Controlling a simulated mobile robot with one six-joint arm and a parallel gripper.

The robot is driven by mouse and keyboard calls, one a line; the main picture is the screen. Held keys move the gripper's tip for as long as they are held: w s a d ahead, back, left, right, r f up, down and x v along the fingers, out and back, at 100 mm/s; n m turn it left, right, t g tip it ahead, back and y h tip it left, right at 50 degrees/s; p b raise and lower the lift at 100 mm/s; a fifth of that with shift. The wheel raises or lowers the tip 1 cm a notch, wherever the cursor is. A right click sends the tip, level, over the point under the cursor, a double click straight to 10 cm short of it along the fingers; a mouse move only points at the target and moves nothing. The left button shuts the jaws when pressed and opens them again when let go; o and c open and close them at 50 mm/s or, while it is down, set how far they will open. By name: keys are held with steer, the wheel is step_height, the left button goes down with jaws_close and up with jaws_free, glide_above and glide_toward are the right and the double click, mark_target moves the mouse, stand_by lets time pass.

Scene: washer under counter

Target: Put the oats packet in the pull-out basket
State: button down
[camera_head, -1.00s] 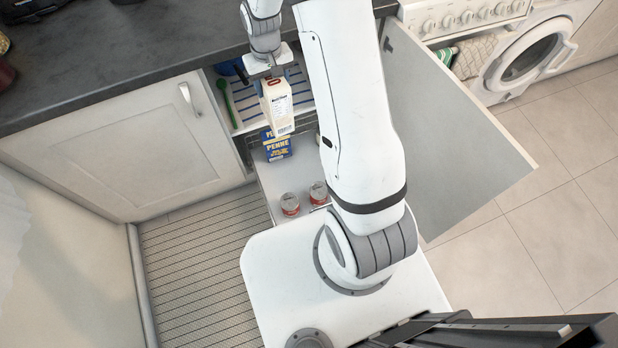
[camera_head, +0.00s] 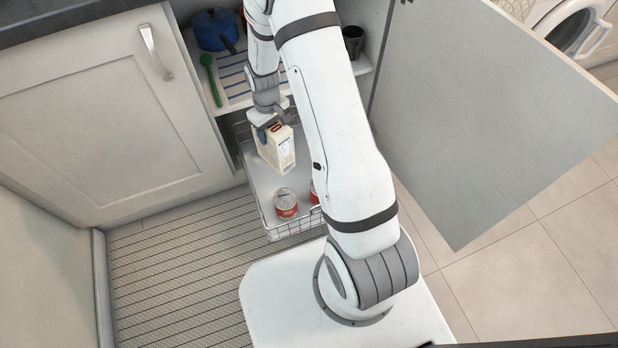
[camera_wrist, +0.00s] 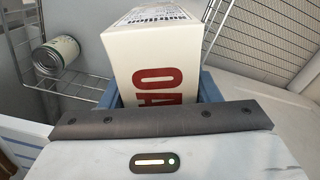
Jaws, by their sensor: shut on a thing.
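The oats packet (camera_head: 277,152) is a cream-white carton with red lettering. My gripper (camera_head: 270,130) is shut on its upper part and holds it over the rear of the pull-out wire basket (camera_head: 268,210). In the wrist view the packet (camera_wrist: 160,62) is held between the blue fingers of my gripper (camera_wrist: 160,97), with red letters "OA" facing the camera. Whether the packet's lower end touches the basket floor I cannot tell.
A red-labelled can (camera_head: 286,203) stands near the basket's front; another (camera_head: 314,194) is partly behind my arm. The shelf above holds a blue pot (camera_head: 216,30), green spoon (camera_head: 211,80) and dark cup (camera_head: 353,42). An open cabinet door (camera_head: 470,110) stands at right.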

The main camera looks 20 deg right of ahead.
step_height(320, 180, down, 12)
steer(key=b, duration=0.4)
steer(key=shift+f, duration=0.15)
steer(key=shift+f+b, duration=0.1)
steer(key=shift+b, duration=0.2)
steer(key=shift+c, duration=2.4)
jaws_free()
